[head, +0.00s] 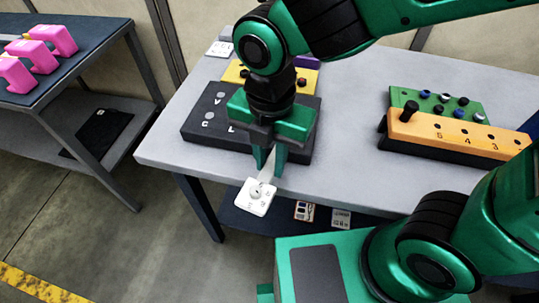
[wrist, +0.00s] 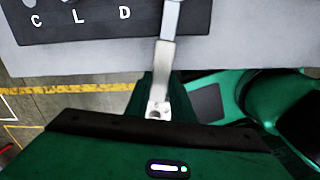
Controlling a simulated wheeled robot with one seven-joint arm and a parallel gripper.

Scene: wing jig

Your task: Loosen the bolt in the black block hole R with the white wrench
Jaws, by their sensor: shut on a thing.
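My gripper (head: 268,165) is shut on the white wrench (head: 266,172), by the front edge of the table. In the wrist view the wrench (wrist: 163,70) runs up from a ring-like end between the fingers, and its far part reaches over the black block. The black block (head: 196,128) lies on the table behind and under my gripper. Letters V, C and L show on it in the head view; C, L and D show on the block (wrist: 100,30) in the wrist view. Hole R and its bolt cannot be made out; my gripper and arm cover part of the block.
A yellow block (head: 235,72) stands behind the black block. An orange block (head: 455,135) and a green block (head: 398,97) with several knobs stand at the right. Pink objects (head: 42,48) sit on another table.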

